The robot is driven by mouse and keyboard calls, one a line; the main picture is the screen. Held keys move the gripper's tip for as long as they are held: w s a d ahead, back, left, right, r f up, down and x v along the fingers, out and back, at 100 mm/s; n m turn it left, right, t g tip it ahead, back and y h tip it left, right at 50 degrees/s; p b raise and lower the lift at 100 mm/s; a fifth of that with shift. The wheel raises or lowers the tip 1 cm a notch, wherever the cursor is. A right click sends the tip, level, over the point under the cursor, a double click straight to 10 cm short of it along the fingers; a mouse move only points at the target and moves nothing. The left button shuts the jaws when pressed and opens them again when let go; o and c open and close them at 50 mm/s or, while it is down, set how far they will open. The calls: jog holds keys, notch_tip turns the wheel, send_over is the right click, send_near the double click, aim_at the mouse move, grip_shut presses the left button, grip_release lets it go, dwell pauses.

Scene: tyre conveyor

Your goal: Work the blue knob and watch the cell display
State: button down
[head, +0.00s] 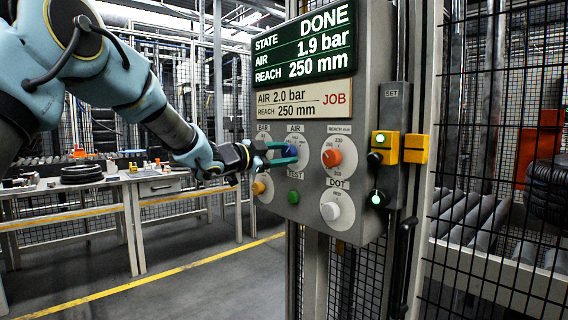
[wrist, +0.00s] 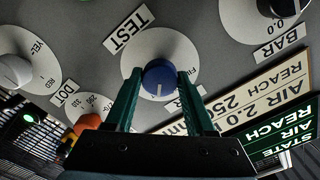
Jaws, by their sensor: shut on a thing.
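The blue knob (head: 291,151) sits on the grey control panel (head: 372,60) under the AIR label. My gripper (head: 284,154) reaches it from the left and is shut on it. In the wrist view the blue knob (wrist: 159,80) lies between the two teal fingers of my gripper (wrist: 160,84), and its white pointer mark shows. The cell display (head: 303,46) reads STATE DONE, AIR 1.9 bar, REACH 250 mm in white on green. The job plate (head: 303,99) below it reads AIR 2.0 bar, REACH 250 mm.
Close around are an orange REACH knob (head: 331,157), a white DOT knob (head: 330,211), a green TEST button (head: 293,197) and a yellow knob (head: 258,187). A SET unit (head: 391,110) with yellow blocks is at right. Mesh fencing stands beyond; a workbench (head: 100,178) is at left.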

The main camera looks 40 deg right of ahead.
jog(key=shift+m, duration=0.3)
jog(key=shift+c, duration=1.2)
grip_release()
jog(key=a+b, duration=0.2)
jog(key=a, duration=0.8)
jog(key=shift+w+a, duration=0.3)
jog(key=shift+a, duration=0.1)
